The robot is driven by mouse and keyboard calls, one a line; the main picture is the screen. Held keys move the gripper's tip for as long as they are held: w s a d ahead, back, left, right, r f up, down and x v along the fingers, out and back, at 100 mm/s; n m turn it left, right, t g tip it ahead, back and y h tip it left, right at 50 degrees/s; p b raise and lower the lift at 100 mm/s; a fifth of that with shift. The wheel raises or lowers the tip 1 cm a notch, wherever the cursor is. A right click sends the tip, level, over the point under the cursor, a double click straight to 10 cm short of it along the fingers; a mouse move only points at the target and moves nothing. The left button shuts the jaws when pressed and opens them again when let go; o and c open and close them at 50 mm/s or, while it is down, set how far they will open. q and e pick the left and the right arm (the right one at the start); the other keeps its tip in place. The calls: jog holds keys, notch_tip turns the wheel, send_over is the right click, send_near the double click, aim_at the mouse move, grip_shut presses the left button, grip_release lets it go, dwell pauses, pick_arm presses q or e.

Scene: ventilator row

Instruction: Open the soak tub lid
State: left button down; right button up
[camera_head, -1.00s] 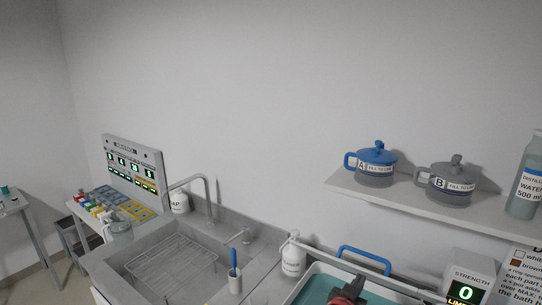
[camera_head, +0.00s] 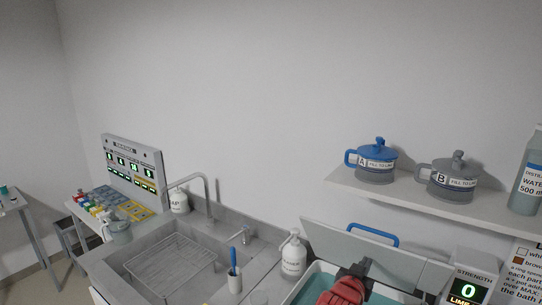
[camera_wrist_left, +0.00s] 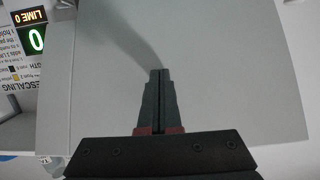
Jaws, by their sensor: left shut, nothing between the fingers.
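The soak tub (camera_head: 316,270) is at the bottom right of the head view, with teal liquid inside. Its pale grey lid (camera_head: 345,247) stands raised along the back of the tub, its inner face towards me. The lid's blue handle (camera_head: 372,232) shows above its top edge. My left gripper (camera_head: 358,268), black and red, is in front of the lid's inner face. In the left wrist view the gripper (camera_wrist_left: 161,72) is shut and empty, pointing at the pale lid (camera_wrist_left: 225,70). I cannot tell whether the tips touch it. My right gripper is not in view.
A white pump bottle (camera_head: 293,258) stands left of the tub, beside the sink (camera_head: 150,285) with its wire rack. A wall shelf (camera_head: 400,195) above holds a blue jug (camera_head: 376,163) and a grey jug (camera_head: 452,178). A strength display (camera_head: 467,285) stands at right.

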aim_at(369, 253)
pick_arm(q)
jog(key=shift+r, duration=0.1)
jog(key=shift+w+d+r+b, duration=0.25)
jog(key=shift+w+d+b, duration=0.1)
jog(key=shift+w, duration=0.1)
jog(key=shift+w+d+r+b, duration=0.2)
jog(key=shift+w+r+b, duration=0.05)
jog(key=shift+w+b, duration=0.15)
jog(key=shift+w+d+r, duration=0.2)
jog(key=shift+r, duration=0.4)
jog(key=shift+d+b, duration=0.1)
jog(key=shift+b, duration=0.3)
